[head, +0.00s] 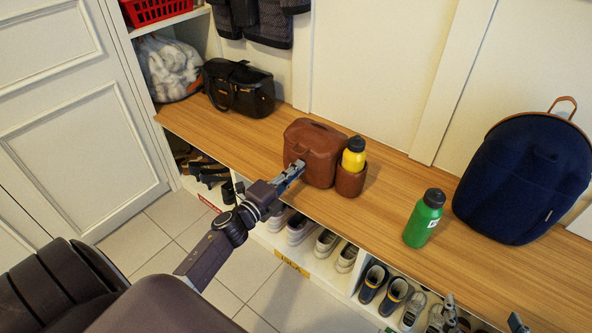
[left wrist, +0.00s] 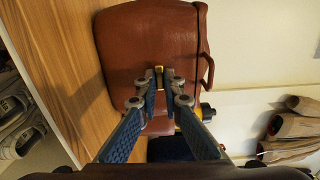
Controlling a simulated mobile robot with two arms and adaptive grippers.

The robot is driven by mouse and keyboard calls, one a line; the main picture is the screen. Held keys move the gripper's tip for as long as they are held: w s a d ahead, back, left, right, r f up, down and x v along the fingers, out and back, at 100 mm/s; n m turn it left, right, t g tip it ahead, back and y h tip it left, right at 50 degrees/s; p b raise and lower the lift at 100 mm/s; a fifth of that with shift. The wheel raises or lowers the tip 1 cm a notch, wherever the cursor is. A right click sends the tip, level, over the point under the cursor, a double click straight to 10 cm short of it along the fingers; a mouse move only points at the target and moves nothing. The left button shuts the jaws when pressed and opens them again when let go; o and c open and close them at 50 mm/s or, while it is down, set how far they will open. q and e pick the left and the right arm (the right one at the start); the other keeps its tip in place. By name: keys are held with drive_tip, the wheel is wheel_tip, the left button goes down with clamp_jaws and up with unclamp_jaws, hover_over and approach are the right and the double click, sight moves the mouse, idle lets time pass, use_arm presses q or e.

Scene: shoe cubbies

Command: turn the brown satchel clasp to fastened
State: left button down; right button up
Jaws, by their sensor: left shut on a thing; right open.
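The brown satchel (head: 317,145) stands upright on the wooden bench, and its brown leather front fills the upper middle of the left wrist view (left wrist: 150,38). Its small brass-coloured clasp (left wrist: 158,72) sits between the fingertips of my left gripper (left wrist: 164,82). In the head view my left gripper (head: 298,168) reaches the satchel's front and hides the clasp there. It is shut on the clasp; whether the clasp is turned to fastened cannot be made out. My right gripper (head: 484,315) shows only its fingertips at the lower right edge, spread apart and empty.
A brown cup holder (head: 350,182) with a yellow bottle (head: 354,150) stands right beside the satchel. A green bottle (head: 424,220) and a navy backpack (head: 525,180) are further right, a black bag (head: 240,90) further left. The bench (head: 390,205) has clear room between them; shoes fill cubbies below.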

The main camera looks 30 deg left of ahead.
use_arm(q)
drive_tip(key=c, duration=2.1)
unclamp_jaws()
drive_tip(key=shift+s, duration=0.1)
drive_tip(key=s, duration=0.8)
drive_tip(key=s+a, duration=0.1)
drive_tip(key=s, duration=0.3)
drive_tip(key=shift+w, duration=0.1)
